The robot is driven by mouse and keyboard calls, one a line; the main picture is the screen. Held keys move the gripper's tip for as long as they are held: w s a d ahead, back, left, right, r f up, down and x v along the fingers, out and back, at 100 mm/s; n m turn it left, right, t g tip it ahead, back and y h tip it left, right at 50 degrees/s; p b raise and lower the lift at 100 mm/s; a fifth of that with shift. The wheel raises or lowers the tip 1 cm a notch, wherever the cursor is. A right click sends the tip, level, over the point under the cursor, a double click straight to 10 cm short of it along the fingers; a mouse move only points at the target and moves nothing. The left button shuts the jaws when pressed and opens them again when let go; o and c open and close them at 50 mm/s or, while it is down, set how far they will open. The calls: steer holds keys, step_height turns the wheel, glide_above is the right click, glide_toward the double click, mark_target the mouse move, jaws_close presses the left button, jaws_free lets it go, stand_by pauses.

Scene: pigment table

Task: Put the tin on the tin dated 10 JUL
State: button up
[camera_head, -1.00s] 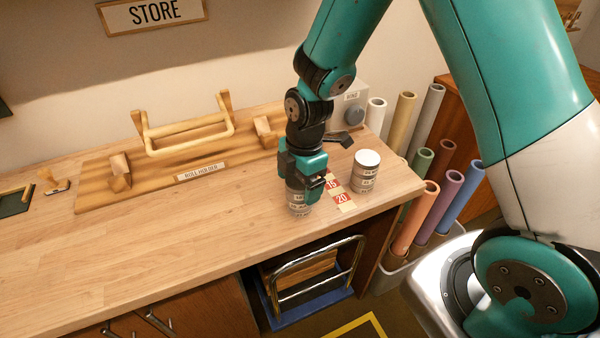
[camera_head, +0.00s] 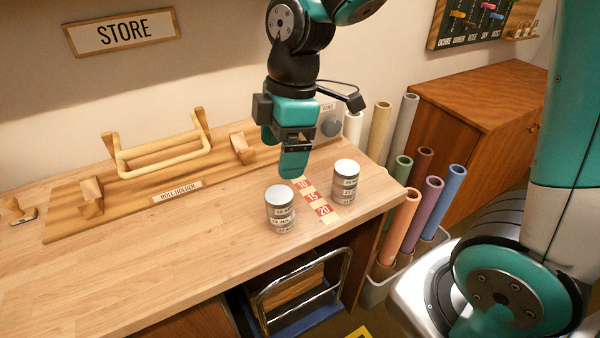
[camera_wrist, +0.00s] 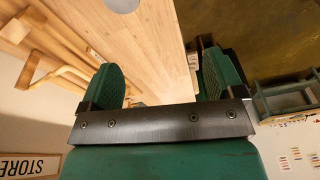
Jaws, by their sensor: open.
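The dates are too small to read surely, so I cannot tell which tin is 10 JUL. My gripper (camera_head: 294,172) is above and slightly behind the left stack, apart from it. In the wrist view its two green fingers (camera_wrist: 165,80) are spread with nothing held between them. A pale round tin lid (camera_wrist: 122,4) shows at that view's top edge.
The number strip (camera_head: 313,198) lies between the stacks. The wooden roll holder (camera_head: 160,170) is behind left, and a grey box with a knob (camera_head: 330,122) is behind right. Coloured rolls (camera_head: 405,222) stand beyond the bench's right edge. The bench (camera_head: 130,270) is clear at front left.

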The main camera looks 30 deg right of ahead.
steer(key=s+a+r+m+y, duration=0.1)
steer(key=s+r+m, duration=0.1)
steer(key=s+m, duration=0.2)
steer(key=s+a+r+m+y, duration=0.1)
steer(key=s+a+r+m, duration=0.1)
steer(key=s+m, duration=0.3)
steer(key=s, duration=0.4)
steer(key=shift+s+a, duration=0.25)
steer(key=shift+s, duration=0.1)
